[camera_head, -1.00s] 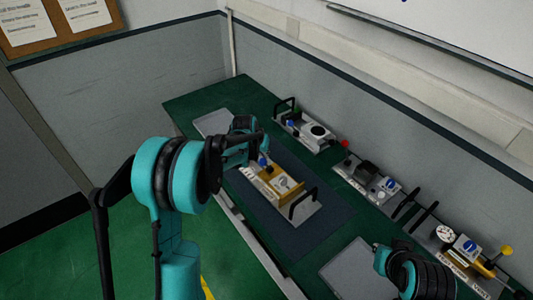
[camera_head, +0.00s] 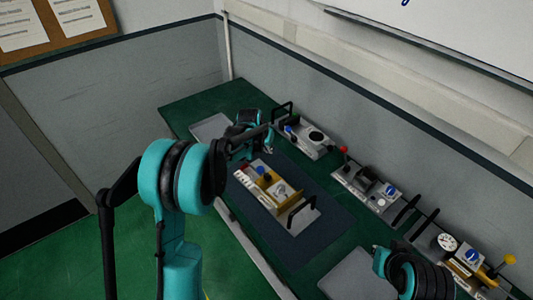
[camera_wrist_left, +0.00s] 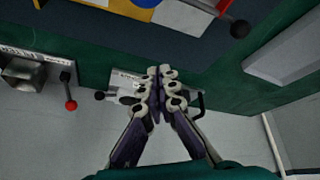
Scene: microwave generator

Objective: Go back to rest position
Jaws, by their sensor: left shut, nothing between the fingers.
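My left gripper (camera_head: 268,148) is above the green workbench (camera_head: 190,102), near the back left module. In the left wrist view its fingers (camera_wrist_left: 160,95) are together with nothing between them. A yellow and grey module with a blue knob (camera_head: 278,187) lies on the dark mat (camera_head: 325,232), apart from the gripper. In the left wrist view part of this module (camera_wrist_left: 185,15) shows at the top edge. My right arm shows at the lower right of the head view; its fingers are not visible.
Along the wall stand a grey module with a round dial (camera_head: 308,138), a module with a red-tipped lever (camera_head: 368,188), and one with a gauge and yellow knob (camera_head: 465,255). Flat grey plates (camera_head: 212,128) lie at the bench's left end and near my right arm.

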